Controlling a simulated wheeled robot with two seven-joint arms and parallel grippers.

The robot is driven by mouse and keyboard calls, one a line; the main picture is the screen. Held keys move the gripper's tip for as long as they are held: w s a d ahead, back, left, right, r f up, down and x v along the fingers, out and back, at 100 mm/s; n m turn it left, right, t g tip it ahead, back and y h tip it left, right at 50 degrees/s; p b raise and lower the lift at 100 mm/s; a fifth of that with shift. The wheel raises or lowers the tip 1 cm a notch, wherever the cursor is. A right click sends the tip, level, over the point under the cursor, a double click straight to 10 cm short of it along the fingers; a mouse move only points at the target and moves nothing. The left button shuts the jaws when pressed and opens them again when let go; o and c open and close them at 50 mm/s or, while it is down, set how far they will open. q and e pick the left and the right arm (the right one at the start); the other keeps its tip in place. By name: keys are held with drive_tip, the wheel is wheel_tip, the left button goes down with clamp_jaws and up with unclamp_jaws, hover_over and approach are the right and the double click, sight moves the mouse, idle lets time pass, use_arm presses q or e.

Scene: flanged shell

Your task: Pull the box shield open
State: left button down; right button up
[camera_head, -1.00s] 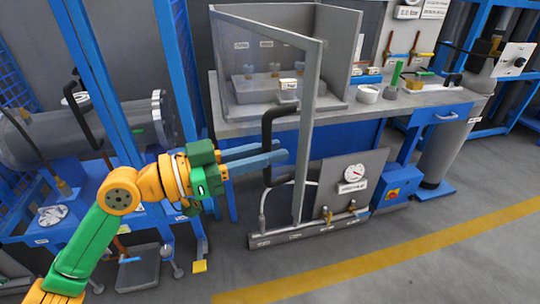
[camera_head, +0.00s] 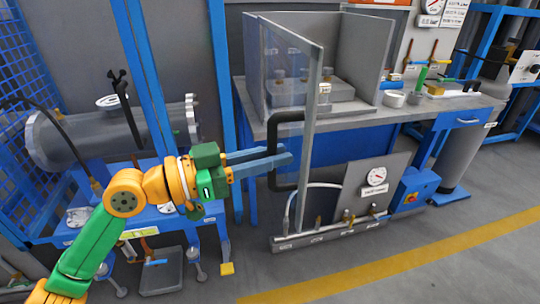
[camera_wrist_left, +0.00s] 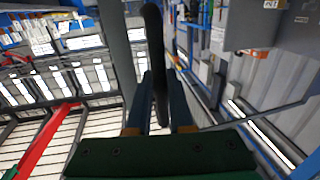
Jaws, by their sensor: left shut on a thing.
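The box shield (camera_head: 290,75) is a clear panel in a grey frame, standing angled out from the front of the bench box in the head view. Its black C-shaped handle (camera_head: 272,137) is on the long grey upright (camera_head: 309,125). My left gripper (camera_head: 286,158) has its blue fingers at the handle's vertical bar and is shut on it. In the left wrist view the dark handle bar (camera_wrist_left: 154,50) runs up between the two fingers (camera_wrist_left: 158,105). The fingers hide part of the bar. My right gripper is in neither view.
The grey open-fronted box (camera_head: 362,50) stands on the workbench (camera_head: 410,112). A gauge panel (camera_head: 372,185) on a low base is below, right of the upright. A grey cylinder (camera_head: 90,138) on a blue stand is at left. The floor (camera_head: 440,265) in front is clear.

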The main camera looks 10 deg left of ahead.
use_arm(q)
drive_tip(key=c, duration=0.8)
unclamp_jaws()
drive_tip(key=shift+a+f, duration=0.1)
drive_tip(key=shift+a, duration=0.05)
drive_tip(key=b+v, duration=0.4)
drive_tip(key=v, duration=0.2)
drive_tip(key=shift+s+a, duration=0.25)
drive_tip(key=shift+a, duration=0.05)
